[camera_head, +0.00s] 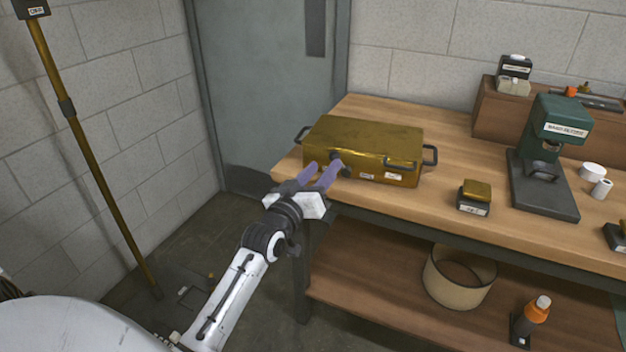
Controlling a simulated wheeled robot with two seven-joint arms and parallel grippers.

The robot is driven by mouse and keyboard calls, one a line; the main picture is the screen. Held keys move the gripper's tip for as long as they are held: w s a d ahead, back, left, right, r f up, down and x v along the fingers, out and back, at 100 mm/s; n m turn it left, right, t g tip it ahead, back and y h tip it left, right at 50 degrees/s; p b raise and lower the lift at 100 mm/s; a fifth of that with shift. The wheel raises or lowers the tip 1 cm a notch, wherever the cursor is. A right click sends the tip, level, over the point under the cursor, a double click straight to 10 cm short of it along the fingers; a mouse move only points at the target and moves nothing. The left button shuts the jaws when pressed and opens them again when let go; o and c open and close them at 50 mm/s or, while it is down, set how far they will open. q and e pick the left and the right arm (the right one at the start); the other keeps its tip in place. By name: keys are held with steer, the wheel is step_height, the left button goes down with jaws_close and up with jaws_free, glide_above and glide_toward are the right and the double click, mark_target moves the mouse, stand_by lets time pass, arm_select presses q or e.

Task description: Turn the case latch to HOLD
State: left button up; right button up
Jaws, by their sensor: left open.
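A brass-coloured case (366,143) with dark side handles sits closed near the left end of the wooden workbench. Its front face carries small white labels, a handle and a dark latch (346,171) toward the left. My left gripper (322,172) is open in front of the case's left front, its two purple fingers pointing at the latch area. The fingers partly cover that area, so I cannot tell the latch's setting or whether they touch it. My right gripper is not in view.
A small brass-topped block (474,197) and a green press (556,130) stand right of the case on the workbench (445,208). A round drum (458,278) and an orange bottle (535,312) are on the lower shelf. A pole (90,150) stands at left.

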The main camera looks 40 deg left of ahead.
arm_select(q)
steer(key=v, duration=0.6)
steer(key=shift+d, duration=0.1)
stand_by(0.3)
steer(key=s+d+f+m+g+h, duration=0.2)
steer(key=s+d+f+m, duration=0.15)
steer(key=d+f, duration=0.35)
steer(key=s+d+f+m+g+h, duration=0.25)
steer(key=s+d+f, duration=0.25)
steer(key=f, duration=0.5)
steer(key=s+d+f+m+g+h, duration=0.1)
steer(key=s+d+f+g, duration=0.1)
steer(key=s+d+f, duration=0.3)
steer(key=s+d+f+m+g+h, duration=0.1)
steer(key=s+d+f+g, duration=0.2)
steer(key=s+d+f, duration=0.3)
steer(key=s, duration=0.5)
steer(key=shift+s+m, duration=0.15)
steer(key=shift+m, duration=0.25)
